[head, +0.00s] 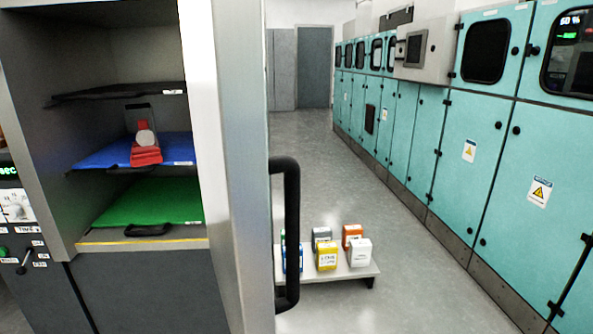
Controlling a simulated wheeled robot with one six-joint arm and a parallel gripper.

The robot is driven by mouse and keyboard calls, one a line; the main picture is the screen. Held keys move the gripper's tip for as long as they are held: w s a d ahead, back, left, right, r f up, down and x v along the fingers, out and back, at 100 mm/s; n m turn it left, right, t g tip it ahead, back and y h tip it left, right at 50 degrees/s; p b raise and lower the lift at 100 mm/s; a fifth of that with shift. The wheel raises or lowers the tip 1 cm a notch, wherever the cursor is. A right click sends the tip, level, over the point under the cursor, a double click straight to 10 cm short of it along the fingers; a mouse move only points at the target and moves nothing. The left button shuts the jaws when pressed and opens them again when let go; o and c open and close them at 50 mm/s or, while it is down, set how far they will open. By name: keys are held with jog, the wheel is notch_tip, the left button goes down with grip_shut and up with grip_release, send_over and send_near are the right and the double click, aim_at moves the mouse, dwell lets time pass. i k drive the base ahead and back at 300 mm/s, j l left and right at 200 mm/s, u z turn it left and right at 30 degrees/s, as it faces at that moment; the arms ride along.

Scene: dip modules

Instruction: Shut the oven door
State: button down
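The oven (40,130) stands at the left with its front open. Its door (241,140) stands open, swung out toward me and seen nearly edge-on. A black bar handle (291,230) is on the right face of the door. Inside are a black shelf (110,93), a blue shelf (95,158) and a green shelf (150,200). A red item with a pale round part (146,150) is on the blue shelf. My gripper is not in view.
A low stand (350,272) with several small coloured boxes is on the floor behind the handle, partly hidden by it. Teal cabinets (470,145) line the right side. Grey floor (405,275) is clear between the stand and cabinets. A control panel (18,215) is at the far left.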

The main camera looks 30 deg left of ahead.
aim_at(222, 41)
jog(key=i+l+u, duration=0.15)
jog(key=u, duration=0.3)
jog(key=i+l+u, duration=0.15)
jog(key=u, duration=0.35)
jog(key=l+u, duration=0.25)
jog(key=u, duration=0.2)
jog(key=i+l+u, duration=0.1)
jog(key=l+u, duration=0.15)
jog(key=u, duration=0.2)
jog(key=l+u, duration=0.95)
jog(key=l, duration=0.2)
